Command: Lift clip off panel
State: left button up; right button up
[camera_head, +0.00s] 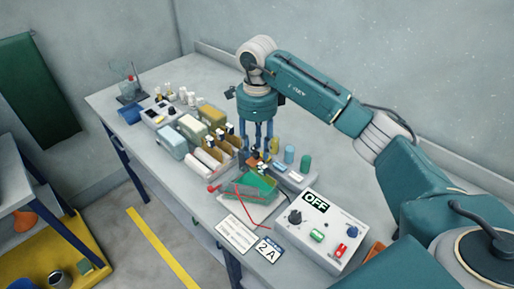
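My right gripper (258,152) points straight down over the workbench, just behind a small green tray-like piece (248,186). Its fingers end among small dark and orange parts, and I cannot tell whether they are apart or closed on something. A red clip-like end (213,188) with a thin red lead lies at the left of the green piece. The lead runs across the green piece and down to the bench front. I cannot make out for sure which part is the panel or whether the clip touches it. My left gripper is out of view.
A white control box (318,238) with an OFF sign stands at the front right. Brown racks (220,143), pale boxes and white rolls crowd the left of the gripper. Teal and grey cylinders (305,162) stand to its right.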

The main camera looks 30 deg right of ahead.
jog(key=shift+s+f, duration=0.1)
jog(key=shift+f, duration=0.75)
jog(key=shift+c, duration=0.8)
grip_shut()
